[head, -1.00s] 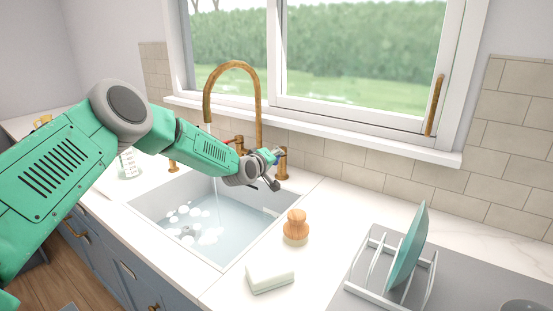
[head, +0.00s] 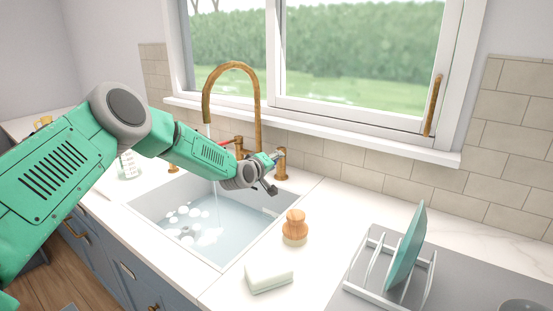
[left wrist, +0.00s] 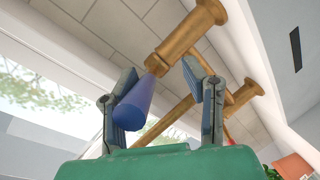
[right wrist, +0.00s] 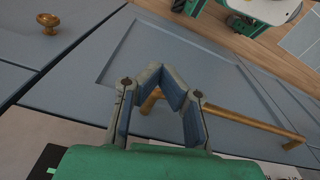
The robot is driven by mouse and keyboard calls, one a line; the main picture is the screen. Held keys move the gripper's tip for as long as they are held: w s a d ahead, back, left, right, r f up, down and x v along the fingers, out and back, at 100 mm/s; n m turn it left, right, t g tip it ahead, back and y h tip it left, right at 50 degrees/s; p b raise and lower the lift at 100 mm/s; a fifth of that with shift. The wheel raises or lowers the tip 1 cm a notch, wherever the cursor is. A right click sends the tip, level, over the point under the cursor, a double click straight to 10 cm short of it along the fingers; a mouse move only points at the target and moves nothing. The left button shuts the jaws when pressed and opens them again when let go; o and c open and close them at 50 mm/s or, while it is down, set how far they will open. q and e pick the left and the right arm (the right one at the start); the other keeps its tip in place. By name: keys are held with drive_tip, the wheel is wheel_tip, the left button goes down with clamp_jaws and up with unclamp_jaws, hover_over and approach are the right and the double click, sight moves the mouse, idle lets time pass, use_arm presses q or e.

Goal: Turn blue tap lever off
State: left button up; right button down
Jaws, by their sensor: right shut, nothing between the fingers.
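The blue tap lever (left wrist: 137,103) sticks out from a brass valve post (left wrist: 187,38) in the left wrist view. My left gripper (left wrist: 168,82) is open around it, with the lever nearer the left finger and a gap to the right finger. In the head view my left gripper (head: 269,174) is beside the right brass post (head: 281,164), behind the sink, and hides most of the lever. Water runs from the curved brass spout (head: 232,66) into the sink. My right gripper (right wrist: 163,75) is shut and empty, in front of a blue cabinet front.
The sink (head: 236,256) holds soapy water. A wooden brush (head: 295,229) and a white sponge (head: 269,276) lie on the counter to its right, and a dish rack (head: 355,285) holds a teal plate (head: 408,250). A red lever (head: 226,142) is left of my left gripper.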

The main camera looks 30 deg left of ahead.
use_arm(q)
drive_tip(key=shift+w+r, duration=0.1)
drive_tip(key=shift+r, duration=0.1)
drive_tip(key=shift+s+r, duration=0.15)
drive_tip(key=shift+s, duration=0.2)
drive_tip(key=v, duration=1.1)
drive_tip(key=shift+a+f, duration=0.25)
drive_tip(key=shift+s, duration=0.15)
